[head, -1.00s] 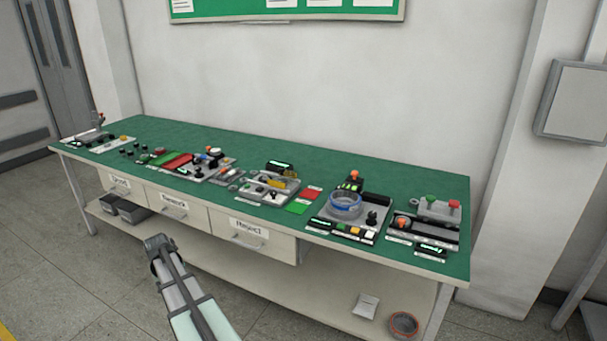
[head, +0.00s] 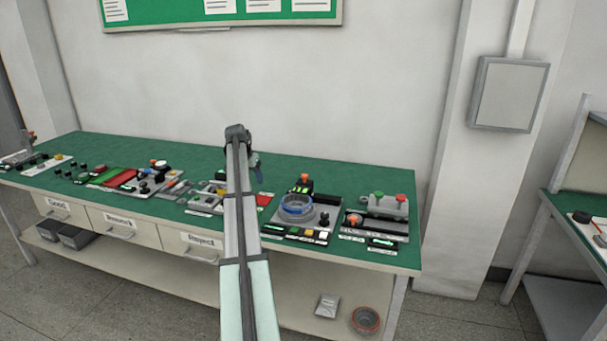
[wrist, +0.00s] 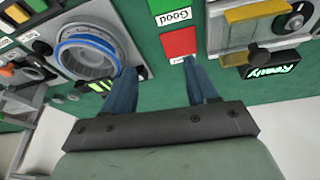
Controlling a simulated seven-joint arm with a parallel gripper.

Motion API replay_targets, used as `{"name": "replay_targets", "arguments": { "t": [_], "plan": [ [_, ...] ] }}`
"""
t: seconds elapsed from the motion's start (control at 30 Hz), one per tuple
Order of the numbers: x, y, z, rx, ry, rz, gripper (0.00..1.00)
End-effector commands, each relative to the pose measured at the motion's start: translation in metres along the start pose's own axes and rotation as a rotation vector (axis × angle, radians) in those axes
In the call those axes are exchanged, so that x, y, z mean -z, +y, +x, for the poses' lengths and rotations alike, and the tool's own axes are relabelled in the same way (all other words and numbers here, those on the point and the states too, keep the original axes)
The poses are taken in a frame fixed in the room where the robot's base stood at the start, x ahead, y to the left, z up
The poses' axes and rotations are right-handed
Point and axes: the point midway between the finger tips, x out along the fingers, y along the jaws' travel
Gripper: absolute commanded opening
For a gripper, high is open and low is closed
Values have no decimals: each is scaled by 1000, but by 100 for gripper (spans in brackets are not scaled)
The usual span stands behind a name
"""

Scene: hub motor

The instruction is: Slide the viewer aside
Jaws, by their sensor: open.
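I cannot tell for sure which part is the viewer. A grey station with a yellow bar (wrist: 255,12) and a dark knob is at the upper right in the wrist view, beside a lit "Ready" display (wrist: 270,68). In the head view my arm covers part of this station (head: 205,200). A station with a blue ring (wrist: 88,50) is at the upper left in the wrist view; the ring also shows in the head view (head: 297,205). My gripper (wrist: 158,66) is open and empty, its blue fingers apart, over the bench between these stations. It appears in the head view too (head: 254,165).
A red plate (wrist: 180,43) and a green plate (wrist: 160,6) labelled "Good" lie between the stations. The green bench (head: 330,168) has free room along its back. Several control panels fill the left part.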

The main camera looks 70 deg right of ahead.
Motion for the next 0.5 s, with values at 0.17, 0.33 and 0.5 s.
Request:
{"name": "replay_targets", "arguments": {
  "t": [0.17, 0.33, 0.5],
  "plan": [
    [90, 70, -22, -37, 27, 156, 58],
    [132, 115, -36, -60, 43, 244, 58],
    [145, 132, -39, -68, 48, 276, 58]
  ]
}}
